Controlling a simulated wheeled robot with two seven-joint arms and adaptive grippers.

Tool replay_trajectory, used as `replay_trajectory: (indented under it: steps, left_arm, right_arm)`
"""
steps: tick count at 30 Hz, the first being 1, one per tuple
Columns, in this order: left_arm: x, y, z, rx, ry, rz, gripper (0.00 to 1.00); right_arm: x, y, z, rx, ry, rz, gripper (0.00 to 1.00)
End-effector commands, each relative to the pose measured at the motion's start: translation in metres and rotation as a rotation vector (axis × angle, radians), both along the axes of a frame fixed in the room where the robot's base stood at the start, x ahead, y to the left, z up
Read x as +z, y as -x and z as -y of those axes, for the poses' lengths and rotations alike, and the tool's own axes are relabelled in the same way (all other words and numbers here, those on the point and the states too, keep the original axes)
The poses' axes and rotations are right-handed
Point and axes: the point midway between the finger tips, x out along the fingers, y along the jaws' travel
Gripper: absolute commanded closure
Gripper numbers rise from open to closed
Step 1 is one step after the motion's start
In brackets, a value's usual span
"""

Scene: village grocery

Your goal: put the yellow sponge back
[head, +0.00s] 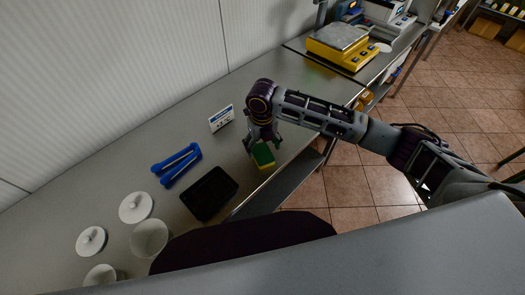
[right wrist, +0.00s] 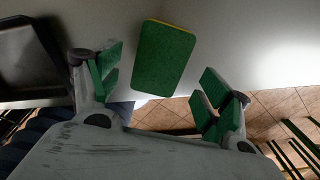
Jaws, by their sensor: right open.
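The yellow sponge (head: 263,156) has a green scouring face on top and yellow along its side. It lies on the steel counter near its front edge, right of the black tray (head: 209,193). My right gripper (head: 263,143) is open just over the sponge. In the right wrist view the sponge (right wrist: 164,57) shows ahead of the gap between the green-padded fingers (right wrist: 161,88), apart from both. The black tray also shows at the left of that view (right wrist: 28,55). My left gripper is not in view.
White lids (head: 135,207) and white bowls (head: 150,238) are at the front left. A yellow scale (head: 341,45) stands at the back right. The counter between sign and scale is largely clear.

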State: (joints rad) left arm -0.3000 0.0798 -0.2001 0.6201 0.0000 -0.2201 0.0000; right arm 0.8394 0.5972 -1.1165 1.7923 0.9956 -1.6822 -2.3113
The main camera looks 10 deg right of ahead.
Motion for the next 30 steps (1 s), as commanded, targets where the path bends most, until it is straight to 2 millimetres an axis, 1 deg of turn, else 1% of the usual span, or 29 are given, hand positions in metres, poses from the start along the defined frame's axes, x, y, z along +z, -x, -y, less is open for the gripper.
replay_trajectory:
  steps: [3, 9, 15, 21, 30]
  left_arm:
    - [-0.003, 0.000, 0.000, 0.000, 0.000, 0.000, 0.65]
    - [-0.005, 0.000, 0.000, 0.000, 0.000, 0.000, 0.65]
    - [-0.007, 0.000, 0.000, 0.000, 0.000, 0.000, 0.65]
    - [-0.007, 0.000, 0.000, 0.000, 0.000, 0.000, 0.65]
    - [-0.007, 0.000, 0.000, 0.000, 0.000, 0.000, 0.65]
  right_arm:
    - [0.019, -0.001, 0.000, 0.001, -0.001, 0.004, 0.22]
    - [0.048, -0.001, 0.000, 0.000, -0.001, 0.003, 0.22]
    - [0.068, -0.001, 0.000, 0.000, 0.000, 0.001, 0.22]
    - [0.076, 0.000, 0.000, 0.000, 0.000, 0.001, 0.22]
    - [0.076, 0.000, 0.000, 0.000, 0.000, 0.001, 0.22]
